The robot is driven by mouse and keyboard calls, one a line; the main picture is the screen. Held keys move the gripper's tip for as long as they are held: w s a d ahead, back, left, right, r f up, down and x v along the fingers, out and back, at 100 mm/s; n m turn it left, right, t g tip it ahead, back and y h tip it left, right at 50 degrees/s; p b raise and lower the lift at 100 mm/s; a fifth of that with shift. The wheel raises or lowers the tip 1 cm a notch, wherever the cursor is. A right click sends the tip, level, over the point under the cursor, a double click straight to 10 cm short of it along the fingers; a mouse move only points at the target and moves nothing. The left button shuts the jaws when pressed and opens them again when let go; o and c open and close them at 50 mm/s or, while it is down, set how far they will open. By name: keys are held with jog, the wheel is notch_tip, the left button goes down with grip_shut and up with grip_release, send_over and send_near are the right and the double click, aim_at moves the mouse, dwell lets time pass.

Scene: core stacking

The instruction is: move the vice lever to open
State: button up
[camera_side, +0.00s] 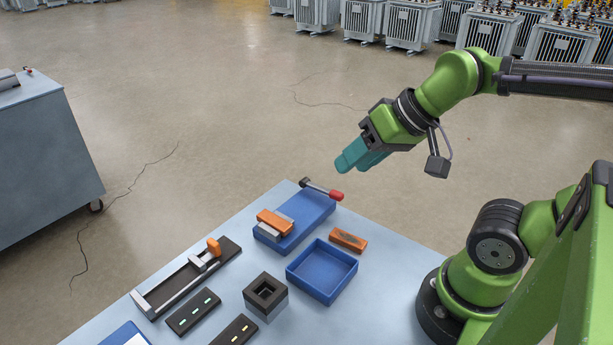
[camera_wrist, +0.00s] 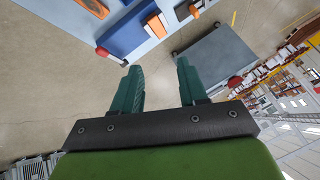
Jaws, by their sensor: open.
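The vice has a blue base (camera_side: 308,212) near the table's far corner, with orange and grey jaws (camera_side: 275,222) at its near end. Its lever is a dark bar ending in a red knob (camera_side: 336,195), lying across the vice's far end with the knob to the right. In the wrist view the blue vice (camera_wrist: 125,35) is at the top and the red knob (camera_wrist: 102,51) is left of the fingers. My gripper (camera_side: 358,160) has teal fingers, open and empty, above and beyond the lever, not touching it. Its fingers are spread in the wrist view (camera_wrist: 160,68).
A blue tray (camera_side: 322,272) and an orange block (camera_side: 348,240) are right of the vice. A black slide fixture (camera_side: 187,277), a dark square socket block (camera_side: 265,294) and dark strips (camera_side: 193,312) are nearer. A grey cabinet (camera_side: 45,165) stands apart at left. Air around my gripper is clear.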

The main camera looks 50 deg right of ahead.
jog(key=shift+o, duration=0.6)
jog(key=n+g+h, duration=0.2)
jog(key=n+g, duration=0.2)
jog(key=g, duration=0.3)
send_over(337, 192)
notch_tip(337, 192, down, 3)
notch_tip(337, 192, down, 16)
jog(key=shift+r, duration=0.1)
grip_shut()
